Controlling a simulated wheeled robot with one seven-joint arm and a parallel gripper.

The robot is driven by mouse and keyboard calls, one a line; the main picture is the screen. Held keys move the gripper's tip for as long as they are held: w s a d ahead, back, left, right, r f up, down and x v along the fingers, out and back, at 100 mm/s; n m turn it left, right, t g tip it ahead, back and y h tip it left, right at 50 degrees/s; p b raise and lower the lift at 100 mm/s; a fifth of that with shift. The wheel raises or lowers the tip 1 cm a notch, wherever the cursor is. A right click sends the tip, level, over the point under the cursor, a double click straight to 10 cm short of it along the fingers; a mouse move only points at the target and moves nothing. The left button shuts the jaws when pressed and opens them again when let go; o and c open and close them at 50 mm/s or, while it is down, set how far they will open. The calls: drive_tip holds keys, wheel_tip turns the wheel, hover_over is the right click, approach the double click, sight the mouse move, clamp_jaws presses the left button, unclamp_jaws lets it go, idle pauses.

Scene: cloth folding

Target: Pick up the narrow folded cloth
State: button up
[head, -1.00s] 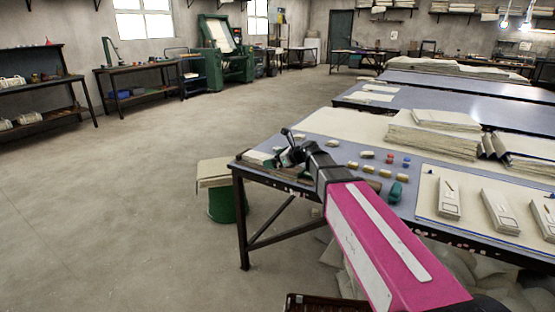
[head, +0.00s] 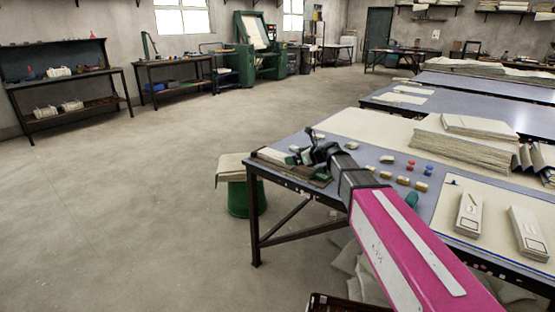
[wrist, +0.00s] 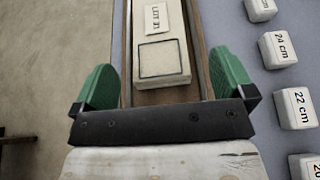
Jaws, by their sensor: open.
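A narrow pale folded cloth (wrist: 161,55), with a printed label and a dark square outline, lies between two brown wooden rails in the wrist view. My gripper (wrist: 163,78) is open, its green fingers spread on either side of the rails and the cloth's near end. Nothing shows held between them. In the head view my gripper (head: 316,153) is low over the table's left corner, beside a pale piece (head: 272,155) at the edge. My gripper partly hides the rails there. Two narrow labelled pale pieces (head: 469,213) (head: 529,232) lie farther right.
Small blocks marked with centimetre sizes (wrist: 277,49) stand right of the rails. The blue-grey table (head: 345,195) also carries a tall cloth stack (head: 462,148) and small coloured pieces. A green stool (head: 244,198) stands at its left. Open floor (head: 110,220) lies beyond.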

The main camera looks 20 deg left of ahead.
sight(277, 158)
drive_tip(key=shift+x, duration=2.7)
drive_tip(key=shift+s, duration=0.25)
drive_tip(key=c, duration=1)
